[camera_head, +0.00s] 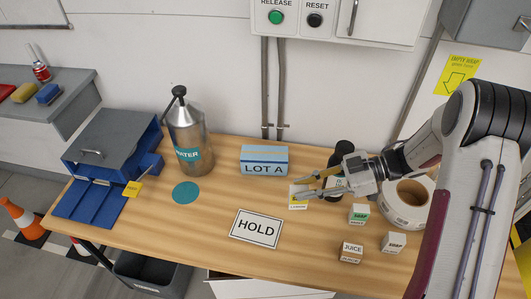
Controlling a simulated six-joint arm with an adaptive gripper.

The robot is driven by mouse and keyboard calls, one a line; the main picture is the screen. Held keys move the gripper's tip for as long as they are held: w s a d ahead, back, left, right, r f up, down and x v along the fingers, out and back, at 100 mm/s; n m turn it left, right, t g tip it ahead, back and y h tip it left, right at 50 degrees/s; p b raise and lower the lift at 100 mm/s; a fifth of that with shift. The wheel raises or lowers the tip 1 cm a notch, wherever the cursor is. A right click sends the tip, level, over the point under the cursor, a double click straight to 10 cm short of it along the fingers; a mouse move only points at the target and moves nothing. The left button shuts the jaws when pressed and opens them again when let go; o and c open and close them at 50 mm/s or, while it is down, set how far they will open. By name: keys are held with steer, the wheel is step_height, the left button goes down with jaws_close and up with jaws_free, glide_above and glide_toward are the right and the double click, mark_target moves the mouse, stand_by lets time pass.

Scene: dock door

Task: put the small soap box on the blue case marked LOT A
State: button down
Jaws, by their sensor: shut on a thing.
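The blue case marked LOT A (264,154) stands at the back middle of the wooden table, its top bare. My gripper (299,189) reaches in from the right and is shut on a small white box with a yellow mark (299,202), in front and to the right of the case. The fingers partly cover this box, and its lettering is too small to read. A box marked SOAP with a green band (359,214) stands right of the held box. Another box marked SOAP (394,243) stands nearer the front right.
A JUICE box (351,254) stands at the front. A dark bottle (345,152) and white roll (407,208) are near my arm.

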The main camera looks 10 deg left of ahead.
steer(key=w+a+r+m+t, duration=0.25)
steer(key=w+a, duration=0.25)
steer(key=a, duration=0.3)
steer(key=w+a+r+m+t, duration=0.2)
steer(key=w+a+r+t, duration=0.15)
steer(key=a, duration=0.55)
steer(key=w+d+m+t+h, duration=0.3)
steer(key=w+m+t, duration=0.3)
steer(key=w, duration=0.4)
steer(key=shift+w+d+r+m+h, duration=0.25)
steer(key=shift+w+m+h, duration=0.15)
steer(key=shift+m, duration=0.05)
step_height(320, 180, down, 6)
steer(key=shift+f, duration=0.2)
steer(key=shift+f, duration=1.8)
